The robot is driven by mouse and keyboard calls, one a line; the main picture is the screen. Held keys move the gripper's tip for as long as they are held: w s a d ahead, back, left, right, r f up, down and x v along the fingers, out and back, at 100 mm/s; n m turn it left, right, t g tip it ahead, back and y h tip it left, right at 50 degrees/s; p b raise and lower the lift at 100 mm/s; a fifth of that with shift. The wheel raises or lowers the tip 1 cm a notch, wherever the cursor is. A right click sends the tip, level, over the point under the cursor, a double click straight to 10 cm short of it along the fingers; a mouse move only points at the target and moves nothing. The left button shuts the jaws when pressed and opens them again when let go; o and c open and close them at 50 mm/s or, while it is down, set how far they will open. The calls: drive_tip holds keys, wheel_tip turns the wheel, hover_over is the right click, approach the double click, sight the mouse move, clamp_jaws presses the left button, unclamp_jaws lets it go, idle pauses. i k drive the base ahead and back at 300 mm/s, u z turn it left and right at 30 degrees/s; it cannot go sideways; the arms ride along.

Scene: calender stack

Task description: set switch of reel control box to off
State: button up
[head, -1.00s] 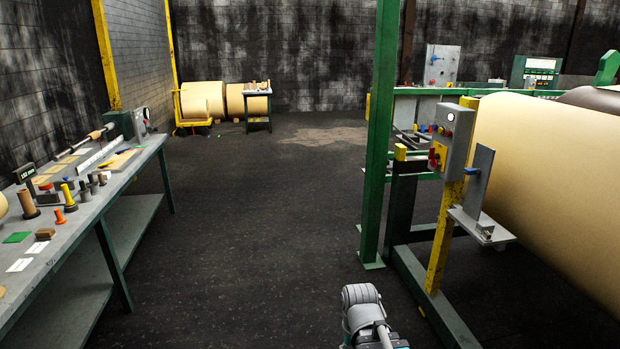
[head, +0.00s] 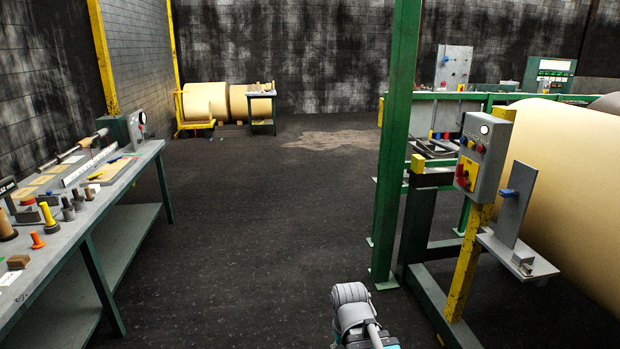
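A grey control box (head: 484,152) is mounted on a yellow post beside the large tan paper roll (head: 565,180), right of centre in the head view. The switch's exact setting is too small to read. A second grey panel (head: 453,66) with blue and red knobs stands farther back. No label naming either box is legible. Part of my arm shows at the bottom centre, well short of the near box; my gripper is not visible.
A green post (head: 397,150) and a dark green machine frame stand left of the near box. A small bracket shelf (head: 515,255) juts out below it. A long workbench (head: 95,210) with tools lines the left. The floor (head: 250,220) between is clear.

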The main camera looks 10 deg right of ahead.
sight(461, 181)
drive_tip(key=z, duration=0.15)
drive_tip(key=i, duration=0.75)
drive_tip(key=z, duration=0.85)
drive_tip(key=i, duration=1.05)
drive_tip(key=z, duration=0.65)
drive_tip(key=k, duration=0.95)
drive_tip(key=z, duration=0.15)
drive_tip(key=i, duration=0.5)
drive_tip(key=u, duration=0.05)
